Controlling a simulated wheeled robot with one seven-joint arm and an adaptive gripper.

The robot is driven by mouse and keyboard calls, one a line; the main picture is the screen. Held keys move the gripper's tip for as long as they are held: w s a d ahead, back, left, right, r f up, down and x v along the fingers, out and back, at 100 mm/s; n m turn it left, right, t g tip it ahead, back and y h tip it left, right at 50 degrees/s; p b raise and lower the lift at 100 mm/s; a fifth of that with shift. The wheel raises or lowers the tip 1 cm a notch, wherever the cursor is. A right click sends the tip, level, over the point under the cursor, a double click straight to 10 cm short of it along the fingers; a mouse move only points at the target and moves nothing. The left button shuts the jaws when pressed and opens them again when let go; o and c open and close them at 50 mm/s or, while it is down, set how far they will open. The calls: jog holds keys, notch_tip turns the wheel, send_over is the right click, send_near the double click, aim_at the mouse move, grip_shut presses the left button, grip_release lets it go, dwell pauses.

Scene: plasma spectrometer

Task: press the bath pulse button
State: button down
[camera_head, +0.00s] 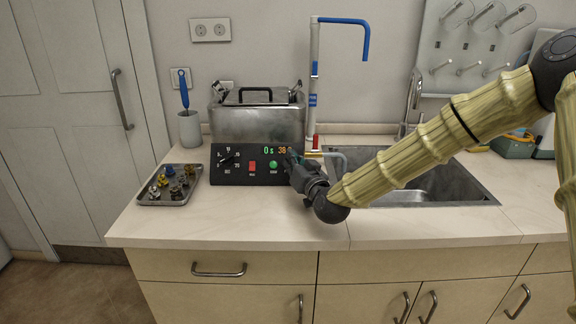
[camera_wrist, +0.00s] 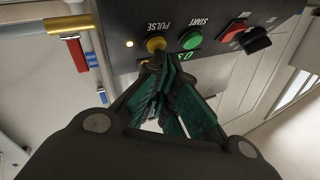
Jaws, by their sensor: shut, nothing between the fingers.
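The bath (camera_head: 258,122) is a metal tank with a lid, on a black control panel (camera_head: 228,176). The round yellow button labelled PULSE (camera_wrist: 156,43) sits on the panel in the wrist view, where the picture is upside down. My gripper (camera_wrist: 160,62) is shut and empty, with its fingertips right at the lower edge of that button. I cannot tell whether they touch it. In the head view my gripper (camera_head: 293,158) is at the right end of the panel and hides the pulse button.
A green START button (camera_wrist: 190,39) and a red switch (camera_wrist: 233,30) sit beside the pulse button. A small lamp (camera_wrist: 129,43) glows. A tray of small parts (camera_head: 150,198) lies left of the panel; a sink (camera_head: 440,180) is at right. The front counter is clear.

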jog(key=shift+d+f, duration=0.1)
jog(key=shift+f, duration=0.4)
dwell(0.4)
jog(key=shift+s, duration=0.45)
dwell(0.3)
jog(key=s+r+p, duration=0.2)
jog(key=s+r, duration=0.2)
jog(key=shift+s+r, duration=0.3)
dwell(0.3)
dwell(1.5)
